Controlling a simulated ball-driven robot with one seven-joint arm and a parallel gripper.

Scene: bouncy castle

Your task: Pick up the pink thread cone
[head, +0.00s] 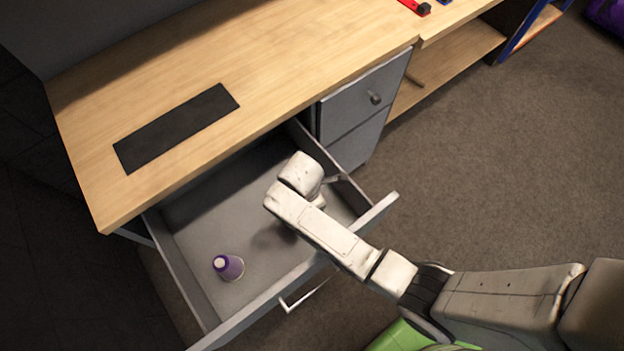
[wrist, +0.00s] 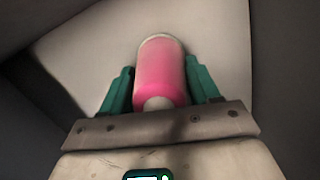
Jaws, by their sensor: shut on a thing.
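The pink thread cone (wrist: 160,72) is between the two green fingers of my gripper (wrist: 160,85) in the wrist view. The fingers are shut on it, one on each side. Its pale narrow tip points toward the gripper's palm. In the head view my arm reaches over the open drawer (head: 215,312), and my wrist hides the fingers and the pink cone. From these frames I cannot tell whether the cone touches the drawer floor.
The wooden desk top (head: 290,50) with a black mat (head: 176,127) overhangs the drawer's back. A grey cabinet (head: 365,100) stands to the right. The drawer floor between the purple cone and my arm is clear.

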